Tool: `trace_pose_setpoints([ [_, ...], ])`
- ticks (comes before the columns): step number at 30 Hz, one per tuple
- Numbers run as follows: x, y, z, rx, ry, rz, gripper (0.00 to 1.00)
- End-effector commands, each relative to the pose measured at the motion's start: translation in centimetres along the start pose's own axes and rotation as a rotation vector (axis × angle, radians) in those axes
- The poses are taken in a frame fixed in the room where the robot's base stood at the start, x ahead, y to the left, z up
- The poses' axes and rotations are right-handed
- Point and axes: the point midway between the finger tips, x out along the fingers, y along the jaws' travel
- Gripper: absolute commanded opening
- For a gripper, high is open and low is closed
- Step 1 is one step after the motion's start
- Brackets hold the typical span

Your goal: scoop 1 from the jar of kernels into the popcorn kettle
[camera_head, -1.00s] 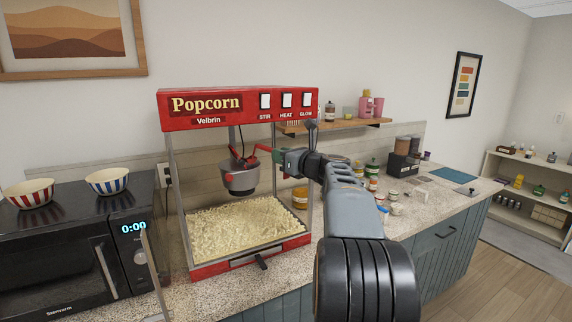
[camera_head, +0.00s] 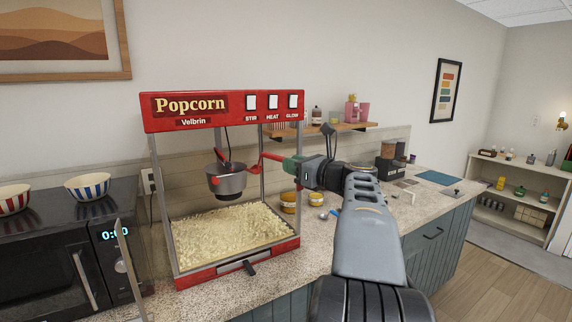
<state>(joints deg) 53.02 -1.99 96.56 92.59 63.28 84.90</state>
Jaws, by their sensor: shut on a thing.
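The popcorn kettle (camera_head: 227,182) is a grey pot hanging inside the red popcorn machine (camera_head: 222,110), above a bed of popcorn (camera_head: 225,232). My gripper (camera_head: 284,162) is at the machine's right side, to the right of the kettle and near its height. It is shut on a slim red piece (camera_head: 271,157) that points toward the kettle.
A microwave (camera_head: 50,255) with striped bowls (camera_head: 88,186) on top stands at the left. A wall shelf (camera_head: 335,129) holds bottles. My arm hides part of the counter's right side.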

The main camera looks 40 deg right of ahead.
Motion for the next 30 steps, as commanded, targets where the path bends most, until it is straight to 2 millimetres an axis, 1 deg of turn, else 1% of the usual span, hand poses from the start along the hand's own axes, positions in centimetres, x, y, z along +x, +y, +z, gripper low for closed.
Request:
trace_pose_setpoints([
  [6, -2.4, 0.0, 0.0, -0.001, 0.0, -0.003, 0.0],
  [15, -4.8, 0.0, 0.0, -0.001, 0.0, -0.002, 0.0],
  [21, -5.8, 0.1, 0.1, -0.001, 0.0, -0.001, 0.0],
  [30, -6.2, 0.2, 0.1, -0.001, 0.0, 0.001, 0.0],
])
